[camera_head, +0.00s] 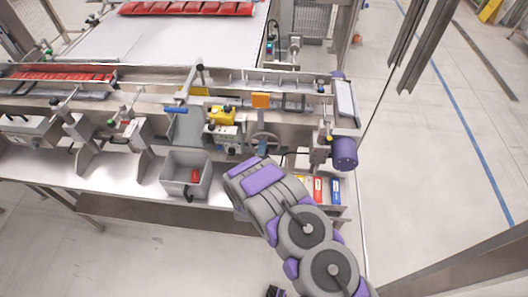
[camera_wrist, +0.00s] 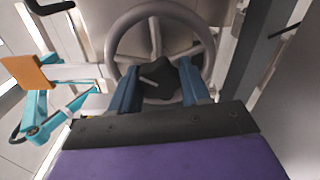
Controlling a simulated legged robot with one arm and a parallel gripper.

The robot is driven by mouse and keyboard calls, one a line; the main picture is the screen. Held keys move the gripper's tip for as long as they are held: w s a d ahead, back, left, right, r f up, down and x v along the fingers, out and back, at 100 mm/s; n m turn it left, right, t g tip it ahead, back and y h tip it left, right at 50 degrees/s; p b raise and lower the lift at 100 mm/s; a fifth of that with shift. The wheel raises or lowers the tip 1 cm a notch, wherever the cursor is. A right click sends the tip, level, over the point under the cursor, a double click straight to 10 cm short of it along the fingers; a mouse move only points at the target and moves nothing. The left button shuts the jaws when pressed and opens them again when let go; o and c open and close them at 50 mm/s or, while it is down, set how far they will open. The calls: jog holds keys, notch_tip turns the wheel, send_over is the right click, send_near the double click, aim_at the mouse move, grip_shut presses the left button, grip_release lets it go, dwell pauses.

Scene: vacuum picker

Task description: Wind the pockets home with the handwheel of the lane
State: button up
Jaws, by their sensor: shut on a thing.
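The handwheel (camera_wrist: 207,46) is a grey spoked ring that fills the top middle of the wrist view, with a dark lobed knob (camera_wrist: 157,80) at its middle. My gripper (camera_wrist: 158,84) has its two blue fingers on either side of the dark knob and is shut on it. In the head view the handwheel (camera_head: 264,138) shows small on the bench front, partly behind my gripper (camera_head: 262,150). The lane (camera_head: 285,82) runs along the bench behind the wheel. Individual pockets are too small to make out clearly.
A grey bin (camera_head: 172,182) with a red item inside stands left of my arm. A yellow control box (camera_head: 222,115) and an orange block (camera_head: 261,100) are close to the wheel. A purple motor (camera_head: 344,152) and coloured packs (camera_head: 318,190) lie to the right. Open floor (camera_head: 430,200) is further right.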

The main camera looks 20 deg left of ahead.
jog(key=n, duration=0.1)
jog(key=n+b, duration=0.1)
jog(key=n, duration=0.2)
jog(key=shift+s+a+f+n, duration=0.15)
jog(key=shift+s+a+n, duration=0.1)
jog(key=shift+n, duration=0.15)
jog(key=shift+f+n+b, duration=0.1)
jog(key=shift+n+b, duration=0.3)
jog(key=shift+n, duration=0.2)
jog(key=shift+f, duration=0.1)
jog(key=o, duration=1.1)
jog(key=shift+w+a, duration=0.1)
jog(key=shift+a, duration=0.15)
jog(key=shift+c, duration=0.2)
jog(key=shift+d, duration=0.35)
jog(key=p+v, duration=0.3)
jog(key=v, duration=1.4)
jog(key=shift+a, duration=0.2)
